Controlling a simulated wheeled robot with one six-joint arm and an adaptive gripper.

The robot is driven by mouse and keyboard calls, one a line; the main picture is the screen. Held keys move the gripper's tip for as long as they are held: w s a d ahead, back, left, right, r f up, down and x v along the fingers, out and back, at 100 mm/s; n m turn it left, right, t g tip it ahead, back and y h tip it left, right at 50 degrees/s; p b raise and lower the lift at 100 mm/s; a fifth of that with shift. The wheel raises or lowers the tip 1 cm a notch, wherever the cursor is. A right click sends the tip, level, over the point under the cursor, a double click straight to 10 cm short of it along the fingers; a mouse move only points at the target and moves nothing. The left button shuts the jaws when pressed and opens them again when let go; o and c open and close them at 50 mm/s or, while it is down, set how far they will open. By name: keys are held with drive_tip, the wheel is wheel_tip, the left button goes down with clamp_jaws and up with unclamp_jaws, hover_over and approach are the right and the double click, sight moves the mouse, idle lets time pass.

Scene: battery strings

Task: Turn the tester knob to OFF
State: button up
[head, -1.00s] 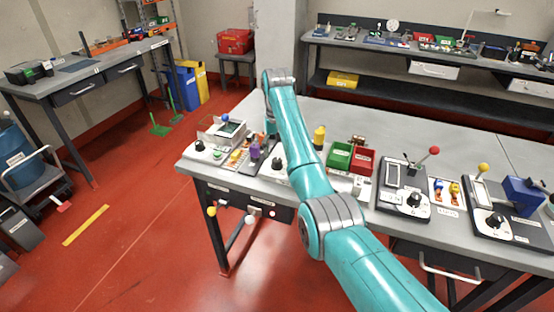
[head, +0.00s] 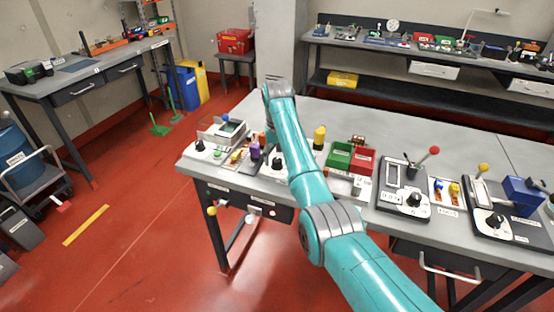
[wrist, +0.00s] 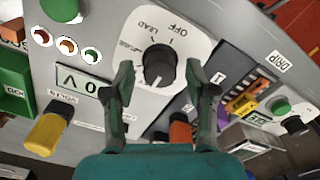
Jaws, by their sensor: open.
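The tester knob (wrist: 160,66) is a round black knob on a white dial plate (wrist: 188,48) in the wrist view. OFF and LEAD are printed on the plate, with a third label partly hidden. A pale mark shows on the knob's lower side, away from OFF; its exact setting is hard to read. My gripper (wrist: 161,72) is open, with one finger on each side of the knob. I cannot tell whether the fingers touch it. In the head view a black knob (head: 277,163) shows beside my arm, which largely hides my gripper there.
A green button (wrist: 280,106) and purple and orange parts are to the right. Green (head: 340,154) and red bins (head: 362,162) stand right of my arm on the bench.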

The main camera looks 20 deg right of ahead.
drive_tip(key=shift+c, duration=0.2)
drive_tip(key=c, duration=0.9)
drive_tip(key=m, duration=0.3)
drive_tip(key=shift+m, duration=1.4)
drive_tip(key=shift+m, duration=1.1)
drive_tip(key=m, duration=0.3)
drive_tip(key=shift+m, duration=0.3)
